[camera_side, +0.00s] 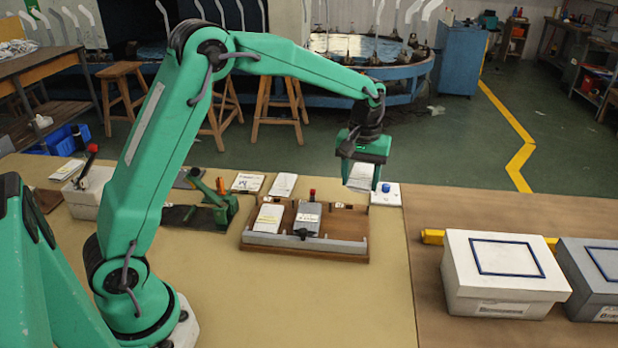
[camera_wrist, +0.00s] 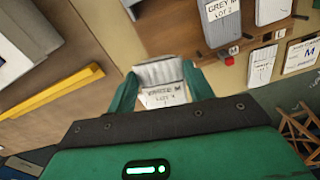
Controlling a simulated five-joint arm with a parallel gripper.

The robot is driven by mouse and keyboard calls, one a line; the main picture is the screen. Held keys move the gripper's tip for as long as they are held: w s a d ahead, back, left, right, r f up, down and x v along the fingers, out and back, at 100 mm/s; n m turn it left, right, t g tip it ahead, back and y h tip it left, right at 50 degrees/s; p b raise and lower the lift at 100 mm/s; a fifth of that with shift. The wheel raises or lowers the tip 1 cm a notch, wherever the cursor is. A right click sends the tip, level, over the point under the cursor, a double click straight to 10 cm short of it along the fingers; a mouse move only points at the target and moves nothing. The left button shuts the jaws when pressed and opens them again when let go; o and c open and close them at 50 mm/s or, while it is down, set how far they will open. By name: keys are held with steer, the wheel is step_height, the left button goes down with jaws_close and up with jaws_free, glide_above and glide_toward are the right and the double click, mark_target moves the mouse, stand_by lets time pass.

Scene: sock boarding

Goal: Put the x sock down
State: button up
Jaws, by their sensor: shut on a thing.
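My gripper (camera_side: 362,177) is shut on a white sock (camera_side: 360,176), held in the air above the far right corner of the wooden tray (camera_side: 320,255). In the wrist view the sock (camera_wrist: 162,82) sits between the green fingers, and its print reads roughly "WHITE M". The right compartment (camera_side: 341,224) looks empty.
White box (camera_side: 500,272) and grey box (camera_side: 594,272) stand at the right, with a yellow bar (camera_side: 432,237) behind. A green clamp tool (camera_side: 215,205) stands left.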

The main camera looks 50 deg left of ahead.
mark_target(369, 179)
steer(key=s+r+m, duration=0.5)
steer(key=s+m, duration=0.1)
steer(key=s, duration=0.4)
steer(key=shift+s+a+m, duration=0.4)
steer(key=shift+a, duration=0.05)
steer(key=shift+w+f, duration=0.1)
steer(key=shift+w, duration=0.05)
steer(key=w+f+n, duration=0.2)
steer(key=w+n, duration=0.1)
steer(key=w, duration=0.1)
steer(key=w+d+f+n, duration=0.1)
steer(key=w+f+n, duration=0.1)
steer(key=w+n, duration=0.1)
steer(key=w+f+n, duration=0.2)
steer(key=w+f, duration=0.1)
steer(key=w, duration=0.3)
steer(key=shift+w+d+n, duration=0.1)
steer(key=shift+d+n, duration=0.05)
steer(key=shift+n, duration=0.25)
steer(key=shift+w+f+n, duration=0.45)
steer(key=shift+w+n, duration=0.05)
steer(key=shift+w, duration=0.05)
